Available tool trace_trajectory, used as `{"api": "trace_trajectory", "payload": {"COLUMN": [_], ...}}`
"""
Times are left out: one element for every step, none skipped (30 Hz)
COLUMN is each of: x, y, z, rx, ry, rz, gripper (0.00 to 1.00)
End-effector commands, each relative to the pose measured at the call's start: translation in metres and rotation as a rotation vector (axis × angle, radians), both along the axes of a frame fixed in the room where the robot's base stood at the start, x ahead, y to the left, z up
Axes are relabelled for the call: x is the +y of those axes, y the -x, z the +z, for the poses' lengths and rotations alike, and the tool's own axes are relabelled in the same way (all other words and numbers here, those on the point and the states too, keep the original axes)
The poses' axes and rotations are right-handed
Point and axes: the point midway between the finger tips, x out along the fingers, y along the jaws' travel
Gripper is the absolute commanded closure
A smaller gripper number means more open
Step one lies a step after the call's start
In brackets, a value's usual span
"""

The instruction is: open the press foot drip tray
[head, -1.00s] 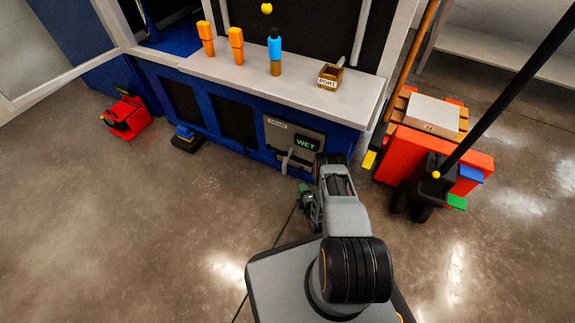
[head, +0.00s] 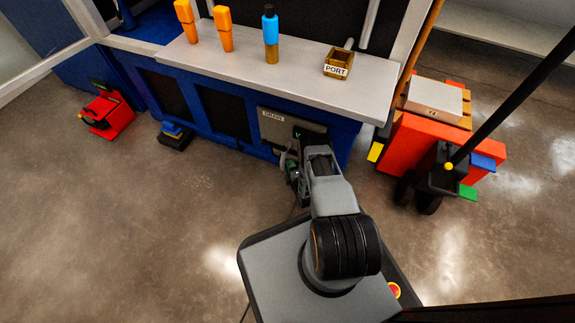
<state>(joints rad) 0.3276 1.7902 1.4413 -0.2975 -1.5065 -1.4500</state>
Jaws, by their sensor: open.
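A grey front panel (head: 274,128) with a small label that seems to read DRAIN is set in the blue press base; I take it for the drip tray front. It looks closed, flush with the base. A pale handle (head: 283,158) hangs at its lower part. My gripper (head: 291,168) is open and close to the handle, small and partly hidden by my arm. I cannot tell whether it touches the handle or is around it. My arm also covers the panel's right part and most of its green lettering.
A grey counter (head: 290,80) juts out above the panel, carrying orange bottles (head: 224,30), a blue bottle (head: 270,35) and a PORT box (head: 338,63). A red-orange cart (head: 425,145) stands right. A blue-black pedal (head: 175,136) and red object (head: 106,115) sit left. Floor between is clear.

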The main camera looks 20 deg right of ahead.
Motion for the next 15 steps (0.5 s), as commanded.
{"api": "trace_trajectory", "payload": {"x": [-0.0013,-0.0018,-0.0028,-0.0032,-0.0033,-0.0039,-0.0042,-0.0044,-0.0047,-0.0049,-0.005,-0.0051,-0.005,-0.005,-0.0048], "y": [-0.0009,-0.0013,-0.0016,-0.0018,-0.002,-0.002,-0.002,-0.002,-0.002,-0.0019,-0.0019,-0.0019,-0.0019,-0.0019,-0.0019], "z": [-0.001,-0.001,-0.0011,-0.0011,-0.001,-0.0009,-0.0008,-0.0008,-0.0007,-0.0006,-0.0006,-0.0006,-0.0006,-0.0006,-0.0006], "rx": [0.0,0.0,0.001,0.001,0.001,0.0,0.0,0.0,0.0,0.0,0.0,0.0,0.0,0.0,0.0], "ry": [0.0,-0.001,0.0,0.0,0.0,0.0,-0.001,-0.001,-0.001,-0.001,-0.001,-0.001,-0.001,-0.001,-0.001], "rz": [-0.002,-0.003,-0.005,-0.006,-0.006,-0.007,-0.008,-0.008,-0.009,-0.009,-0.009,-0.009,-0.009,-0.009,-0.009], "gripper": [0.6,0.6,0.6,0.6,0.6,0.6,0.6,0.6,0.6,0.6,0.6,0.6,0.61,0.64,0.68]}}
